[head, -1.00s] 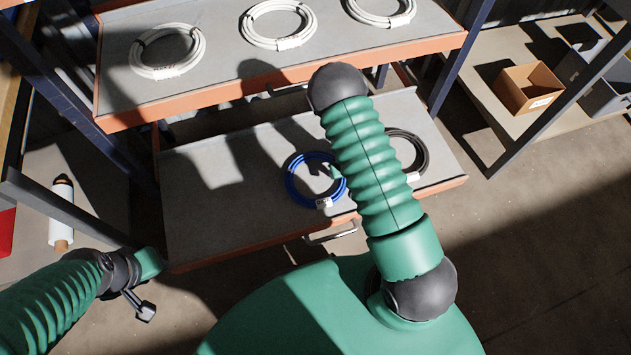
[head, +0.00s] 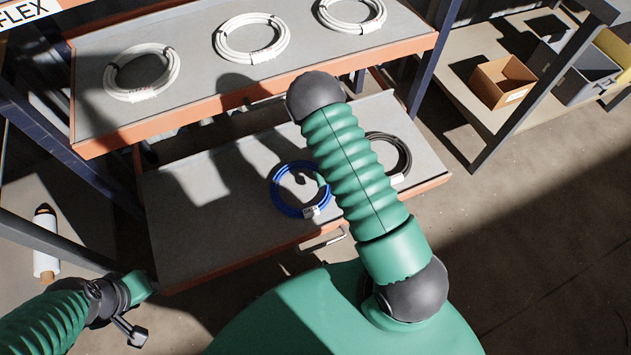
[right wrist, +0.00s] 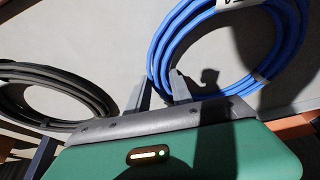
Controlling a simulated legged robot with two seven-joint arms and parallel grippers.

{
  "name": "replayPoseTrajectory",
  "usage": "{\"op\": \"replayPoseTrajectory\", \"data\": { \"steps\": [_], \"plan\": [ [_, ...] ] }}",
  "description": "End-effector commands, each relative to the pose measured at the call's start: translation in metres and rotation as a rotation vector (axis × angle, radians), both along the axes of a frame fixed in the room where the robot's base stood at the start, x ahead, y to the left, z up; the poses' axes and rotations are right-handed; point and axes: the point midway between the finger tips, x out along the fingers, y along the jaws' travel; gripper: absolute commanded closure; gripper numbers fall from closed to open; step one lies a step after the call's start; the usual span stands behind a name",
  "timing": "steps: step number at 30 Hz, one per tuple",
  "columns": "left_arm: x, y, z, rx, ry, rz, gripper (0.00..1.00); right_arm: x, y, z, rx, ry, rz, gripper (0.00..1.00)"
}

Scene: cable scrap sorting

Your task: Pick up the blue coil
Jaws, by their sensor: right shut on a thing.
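The blue coil (head: 278,203) lies at the front of the lower grey shelf (head: 200,225), with a white label on its near side. My right forearm covers its right edge in the head view. In the right wrist view the blue coil (right wrist: 214,88) passes at its left side between the fingers of my right gripper (right wrist: 159,77), which is shut on it. I cannot tell whether the coil is lifted off the shelf. The right gripper is hidden behind my arm in the head view. My left gripper (head: 132,328) is at the lower left, away from the coil; its jaw state is unclear.
A black coil (head: 405,155) lies right of the blue one and shows in the right wrist view (right wrist: 60,85). Three white coils (head: 252,55) lie on the upper shelf (head: 200,85), above and behind. A cardboard box (head: 500,90) stands on the right-hand rack. The lower shelf's left part is clear.

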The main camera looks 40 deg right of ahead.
Motion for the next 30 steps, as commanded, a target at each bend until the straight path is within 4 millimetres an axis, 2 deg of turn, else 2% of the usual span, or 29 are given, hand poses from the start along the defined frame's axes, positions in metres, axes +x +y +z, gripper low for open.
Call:
{"op": "replayPoseTrajectory", "data": {
  "steps": [10, 11, 17, 24, 30],
  "plan": [
    [0.0, 0.0, 0.029, 0.0, 0.0, 0.0, 0.64, 0.001, -0.001, 0.041, 0.001, -0.003, -0.001, 1.0],
    [0.0, 0.0, 0.029, 0.0, 0.0, 0.0, 0.64, -0.001, 0.004, 0.04, 0.002, -0.001, 0.001, 1.0],
    [0.0, 0.0, 0.04, 0.0, 0.0, 0.0, 0.64, -0.018, 0.047, 0.043, 0.003, 0.003, 0.006, 1.0],
    [0.0, 0.0, 0.058, 0.0, 0.0, 0.0, 0.64, -0.044, 0.113, 0.05, 0.001, 0.002, 0.007, 1.0],
    [0.0, 0.0, 0.064, 0.0, 0.0, 0.0, 0.64, -0.056, 0.144, 0.05, 0.001, 0.0, 0.001, 1.0]
  ]
}}
